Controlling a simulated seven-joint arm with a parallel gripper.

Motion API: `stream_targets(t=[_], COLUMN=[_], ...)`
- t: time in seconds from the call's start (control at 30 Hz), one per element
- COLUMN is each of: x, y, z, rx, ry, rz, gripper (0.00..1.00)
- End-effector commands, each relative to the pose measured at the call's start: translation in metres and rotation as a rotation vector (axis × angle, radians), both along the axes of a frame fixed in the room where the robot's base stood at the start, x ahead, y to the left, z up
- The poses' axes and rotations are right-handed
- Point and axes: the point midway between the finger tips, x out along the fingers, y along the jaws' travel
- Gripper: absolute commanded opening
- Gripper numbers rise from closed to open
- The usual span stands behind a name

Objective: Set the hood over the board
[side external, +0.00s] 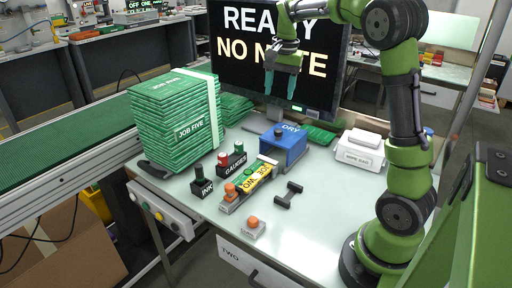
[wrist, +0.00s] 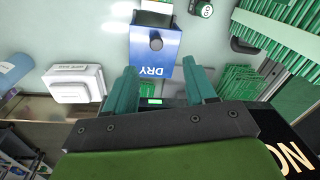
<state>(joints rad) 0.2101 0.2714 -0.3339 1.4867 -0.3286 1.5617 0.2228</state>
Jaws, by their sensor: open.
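A blue box-shaped cover marked DRY (side external: 288,150), with a dark knob on top, stands mid-table; I take it for the hood. It also shows in the wrist view (wrist: 143,60), just beyond the fingertips. A flat green board (side external: 320,135) lies behind it to the right. I cannot tell which board the task means, or whether one is under the blue cover. My gripper (side external: 279,88) is open and empty, well above the table in front of the monitor. Its two teal fingers (wrist: 163,80) are spread wide, with nothing between them.
A tall JOB FIVE stack (side external: 175,112) of green boards stands left, with a lower stack (side external: 235,106) behind. INK (side external: 202,188), GAUGES (side external: 233,165) and a yellow block (side external: 257,178) stand in front. A white box (side external: 359,152) stands right.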

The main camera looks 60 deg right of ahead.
Motion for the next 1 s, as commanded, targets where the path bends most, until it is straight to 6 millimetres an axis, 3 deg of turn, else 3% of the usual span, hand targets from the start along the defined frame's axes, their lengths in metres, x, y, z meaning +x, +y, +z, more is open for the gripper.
stream_targets(t=[0.03,0.13,0.27,0.43,0.57,1.0], x=[0.007,0.013,0.013,0.010,0.010,0.010], y=[-0.015,-0.030,-0.028,-0.022,-0.022,-0.021], z=[0.000,0.010,0.031,0.022,0.002,-0.093], rx=[-0.007,-0.011,0.002,0.028,0.028,0.028], ry=[0.035,0.073,0.078,0.099,0.100,0.098], rz=[-0.074,-0.198,-0.299,-0.336,-0.333,-0.331], gripper=[0.55,0.55,0.55,0.55,0.55,0.55])
